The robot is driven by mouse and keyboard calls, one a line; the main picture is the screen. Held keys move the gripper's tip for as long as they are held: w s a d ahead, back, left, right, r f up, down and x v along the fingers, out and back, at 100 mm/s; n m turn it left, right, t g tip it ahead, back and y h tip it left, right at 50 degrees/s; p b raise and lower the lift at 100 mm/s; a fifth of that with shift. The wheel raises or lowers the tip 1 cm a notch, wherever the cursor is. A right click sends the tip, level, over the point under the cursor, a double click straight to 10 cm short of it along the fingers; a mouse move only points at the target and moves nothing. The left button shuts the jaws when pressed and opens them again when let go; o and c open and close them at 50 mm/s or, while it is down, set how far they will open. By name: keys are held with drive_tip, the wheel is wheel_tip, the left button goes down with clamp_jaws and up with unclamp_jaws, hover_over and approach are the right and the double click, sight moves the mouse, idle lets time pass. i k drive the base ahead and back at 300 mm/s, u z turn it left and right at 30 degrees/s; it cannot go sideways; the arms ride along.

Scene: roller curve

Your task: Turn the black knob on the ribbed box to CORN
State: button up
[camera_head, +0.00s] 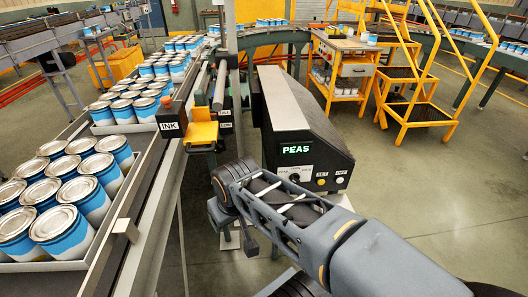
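The dark box (325,135) with a pale sloping top stands in the middle of the view. Its lit green display reads PEAS. Below the display is a pale dial plate with a small black knob (294,178). The dial lettering is too small to read, and my arm partly covers the box's lower front. My gripper (240,238) hangs in front of the box, left of and below the knob in the picture, apparently apart from it. Its fingers are dark and small here; I cannot tell whether they are open or shut.
Two buttons (330,180) sit right of the dial. A conveyor with trays of blue-and-white cans (70,210) runs along the left. A yellow-and-black unit labelled INK (200,132) stands beside it. Yellow steps (415,105) and a cart (343,70) stand behind. Floor at right is clear.

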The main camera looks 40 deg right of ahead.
sight(295, 177)
drive_tip(key=u, duration=1.15)
drive_tip(key=k, duration=1.15)
drive_tip(key=z, duration=0.7)
